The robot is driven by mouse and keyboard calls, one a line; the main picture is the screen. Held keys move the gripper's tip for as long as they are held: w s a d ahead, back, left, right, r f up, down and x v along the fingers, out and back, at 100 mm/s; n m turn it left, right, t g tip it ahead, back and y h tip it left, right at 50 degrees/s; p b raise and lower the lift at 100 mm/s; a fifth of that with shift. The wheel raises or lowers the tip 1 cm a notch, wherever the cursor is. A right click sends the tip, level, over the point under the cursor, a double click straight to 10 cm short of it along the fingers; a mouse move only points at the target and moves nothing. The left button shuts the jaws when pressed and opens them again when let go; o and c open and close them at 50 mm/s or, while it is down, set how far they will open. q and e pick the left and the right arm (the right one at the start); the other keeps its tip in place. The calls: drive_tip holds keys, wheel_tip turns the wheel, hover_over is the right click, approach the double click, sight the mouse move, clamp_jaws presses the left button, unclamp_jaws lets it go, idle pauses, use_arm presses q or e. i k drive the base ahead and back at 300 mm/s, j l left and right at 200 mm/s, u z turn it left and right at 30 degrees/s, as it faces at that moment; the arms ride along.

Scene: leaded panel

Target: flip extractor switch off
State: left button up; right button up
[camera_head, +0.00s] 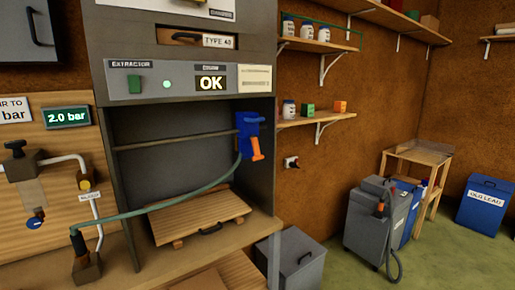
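The extractor panel (190,82) runs across the front of the grey cabinet, labelled EXTRACTOR at its left end. Below that label is a green rocker switch (135,84). A small pale green lamp (167,84) to its right looks lit. A display (211,83) further right reads OK. Neither of my grippers is in view.
Below the panel is an open bay with a wooden board (200,214) and a blue and orange tool (249,135) on a hose (150,207). A gauge board with pipes (50,160) is at left. A grey wheeled machine (375,222) stands at right; green floor lies around it.

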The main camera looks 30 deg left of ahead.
sight(134, 82)
drive_tip(key=u, duration=1.4)
